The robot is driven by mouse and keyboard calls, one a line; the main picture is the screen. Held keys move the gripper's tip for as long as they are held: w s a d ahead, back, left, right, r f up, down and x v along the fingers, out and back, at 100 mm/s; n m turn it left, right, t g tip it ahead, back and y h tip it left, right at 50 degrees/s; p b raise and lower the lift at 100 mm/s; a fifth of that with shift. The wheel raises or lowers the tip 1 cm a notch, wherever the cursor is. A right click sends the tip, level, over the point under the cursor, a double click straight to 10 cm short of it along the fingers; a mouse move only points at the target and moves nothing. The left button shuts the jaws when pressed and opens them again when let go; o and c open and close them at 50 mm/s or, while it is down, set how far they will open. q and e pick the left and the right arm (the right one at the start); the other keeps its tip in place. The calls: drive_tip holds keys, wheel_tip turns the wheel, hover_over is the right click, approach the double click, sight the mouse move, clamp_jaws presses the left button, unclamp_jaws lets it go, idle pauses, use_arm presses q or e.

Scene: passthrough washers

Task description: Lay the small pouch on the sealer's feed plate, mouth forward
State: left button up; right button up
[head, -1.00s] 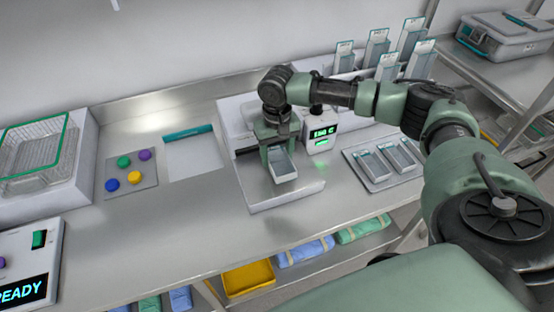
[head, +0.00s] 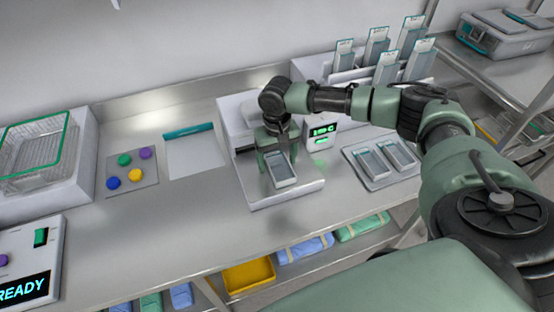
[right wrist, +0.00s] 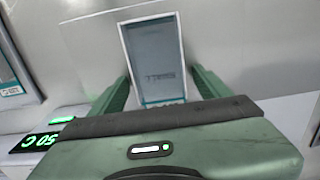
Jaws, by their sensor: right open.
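The small pouch (head: 281,171), pale grey with a clear window, lies on the white feed plate (head: 300,194) of the sealer. My right gripper (head: 278,160) is open over it, a finger on each side. In the right wrist view the pouch (right wrist: 154,58) lies between the spread fingers (right wrist: 163,88), with a gap at each side. The sealer's display (head: 322,130) shows green digits beside the gripper. Its slot is largely hidden behind my right arm. I cannot tell which end of the pouch is the mouth. My left gripper is out of view.
A tray (head: 372,182) with two more pouches lies right of the sealer. A rack of upright pouches (head: 375,48) stands behind it. At left are a wire basket (head: 40,150), a mat with coloured buttons (head: 150,182) and a READY panel (head: 45,235). The front bench strip is clear.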

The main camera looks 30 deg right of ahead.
sight(277, 160)
wheel_tip(277, 160, up, 12)
drive_tip(key=b, duration=0.2)
idle(0.9)
